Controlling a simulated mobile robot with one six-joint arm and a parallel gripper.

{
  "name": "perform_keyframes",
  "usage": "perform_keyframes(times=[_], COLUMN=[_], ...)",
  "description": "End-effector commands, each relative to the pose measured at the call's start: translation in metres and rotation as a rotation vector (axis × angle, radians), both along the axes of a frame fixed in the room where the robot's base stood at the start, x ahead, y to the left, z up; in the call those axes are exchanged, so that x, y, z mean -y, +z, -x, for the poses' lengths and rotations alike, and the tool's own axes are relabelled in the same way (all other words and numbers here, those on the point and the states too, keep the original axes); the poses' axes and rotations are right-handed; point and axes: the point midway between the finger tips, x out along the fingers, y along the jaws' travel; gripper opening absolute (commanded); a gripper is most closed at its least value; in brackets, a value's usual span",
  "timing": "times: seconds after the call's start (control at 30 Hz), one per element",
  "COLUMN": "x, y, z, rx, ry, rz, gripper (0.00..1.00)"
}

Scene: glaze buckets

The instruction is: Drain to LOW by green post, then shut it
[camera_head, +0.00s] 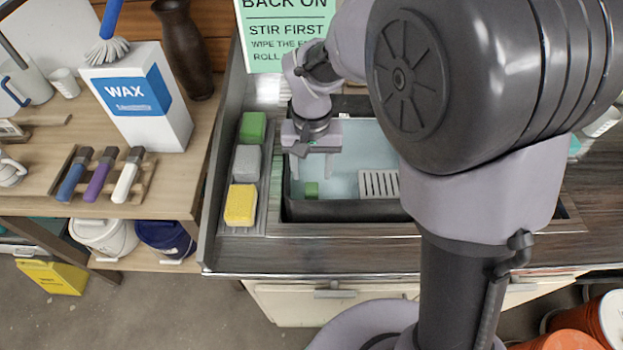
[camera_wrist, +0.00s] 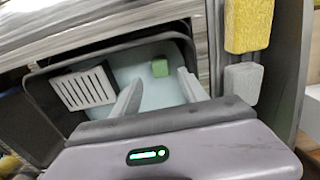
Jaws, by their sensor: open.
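A dark basin (camera_head: 287,210) holds a pale blue liquid or floor (camera_head: 365,145); I cannot tell which. A small green block or post (camera_head: 312,190) stands in its near left part, and it also shows in the wrist view (camera_wrist: 160,68). My gripper (camera_head: 317,167) is open and empty over the basin's left side, fingers pointing down. In the wrist view the green post shows between and beyond the two fingers (camera_wrist: 160,82). I can make out no LOW mark and no drain handle. My arm hides the basin's right part.
A white slotted grate (camera_head: 378,184) sits in the basin. Green (camera_head: 253,127), grey (camera_head: 246,163) and yellow (camera_head: 241,205) sponges line a tray on its left. A green sign (camera_head: 287,30) stands behind. A WAX box (camera_head: 140,100) and brushes (camera_head: 100,175) occupy the left shelf.

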Motion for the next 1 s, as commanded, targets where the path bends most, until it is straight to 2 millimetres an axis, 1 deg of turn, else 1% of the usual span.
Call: perform_keyframes(times=[0.03, 0.1, 0.2, 0.33, 0.4, 0.5, 0.77, 0.87, 1.0], x=[0.000, 0.000, 0.000, 0.000, 0.000, 0.000, 0.000, 0.000, 0.000], y=[-0.022, -0.044, -0.072, -0.098, -0.107, -0.113, -0.113, -0.113, -0.113], z=[0.001, 0.001, 0.001, 0.000, 0.000, 0.000, 0.000, 0.000, 0.000], rx=[-0.005, -0.003, -0.003, -0.002, -0.002, 0.000, 0.000, 0.000, 0.000], ry=[0.001, 0.001, 0.000, 0.000, -0.001, -0.001, -0.001, -0.001, -0.001], rz=[0.002, 0.002, 0.001, 0.001, 0.000, 0.000, 0.000, 0.000, 0.000], gripper=[0.51, 0.51, 0.51, 0.51, 0.51, 0.51, 0.51, 0.33, 0.06])
